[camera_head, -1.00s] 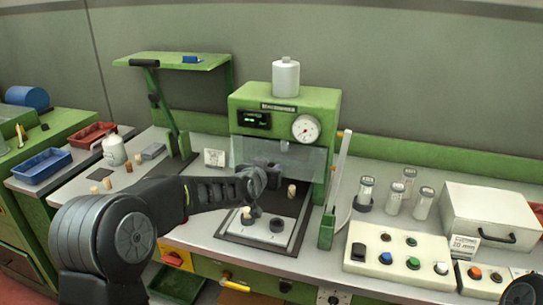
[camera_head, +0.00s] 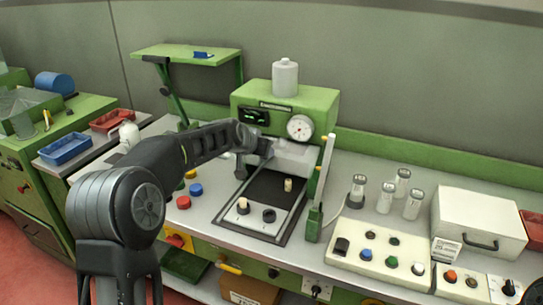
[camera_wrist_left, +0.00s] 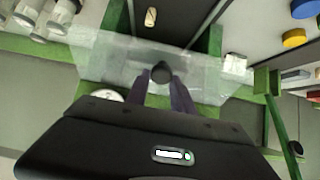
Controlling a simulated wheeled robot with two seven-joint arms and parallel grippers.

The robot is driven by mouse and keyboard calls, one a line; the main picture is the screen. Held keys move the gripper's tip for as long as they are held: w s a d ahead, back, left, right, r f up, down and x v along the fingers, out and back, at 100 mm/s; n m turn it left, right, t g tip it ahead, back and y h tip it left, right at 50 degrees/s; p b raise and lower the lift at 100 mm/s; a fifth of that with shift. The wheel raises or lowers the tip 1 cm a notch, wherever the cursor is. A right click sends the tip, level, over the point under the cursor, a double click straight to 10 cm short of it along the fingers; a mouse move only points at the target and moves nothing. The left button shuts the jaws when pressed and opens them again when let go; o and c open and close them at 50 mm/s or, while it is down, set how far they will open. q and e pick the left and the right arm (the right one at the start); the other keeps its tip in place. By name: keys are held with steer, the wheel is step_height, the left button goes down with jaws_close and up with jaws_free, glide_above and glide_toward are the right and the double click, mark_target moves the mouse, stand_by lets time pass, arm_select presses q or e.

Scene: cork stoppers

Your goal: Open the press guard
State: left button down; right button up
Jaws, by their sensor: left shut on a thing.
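The press (camera_head: 285,104) is a green machine with a dial and a white bottle on top. Its guard (camera_head: 294,158) is a clear panel at the front, partly hidden by my left arm. In the left wrist view the guard (camera_wrist_left: 112,62) spans the middle, with a dark round knob (camera_wrist_left: 162,72) on it. My left gripper (camera_wrist_left: 162,88) is shut on this knob; in the head view the gripper (camera_head: 264,150) is at the press front. How far the guard is raised is hard to tell. My right gripper is out of view.
Below the guard lies a dark press bed (camera_head: 265,188) with a cork (camera_head: 288,185) and a light plate. A green post with a pale rod (camera_head: 321,180) stands right of it. A button panel (camera_head: 380,258), glass jars and a white case (camera_head: 478,220) fill the right.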

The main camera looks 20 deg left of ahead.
arm_select(q)
steer(key=shift+w+r, duration=0.2)
steer(key=shift+r, duration=0.3)
steer(key=shift+w+r, duration=0.15)
steer(key=shift+r, duration=0.35)
steer(key=c, duration=2)
jaws_free()
steer(key=shift+d+f, duration=0.1)
steer(key=shift+f, duration=0.1)
steer(key=o, duration=0.9)
steer(key=shift+s+f, duration=0.1)
steer(key=shift+f, duration=0.1)
steer(key=shift+s+r+b, duration=0.3)
steer(key=shift+s+r, duration=0.05)
steer(key=shift+s, duration=0.1)
steer(key=b+v, duration=0.1)
steer(key=v, duration=0.5)
steer(key=shift+s+r+b, duration=0.2)
steer(key=shift+s+b, duration=0.1)
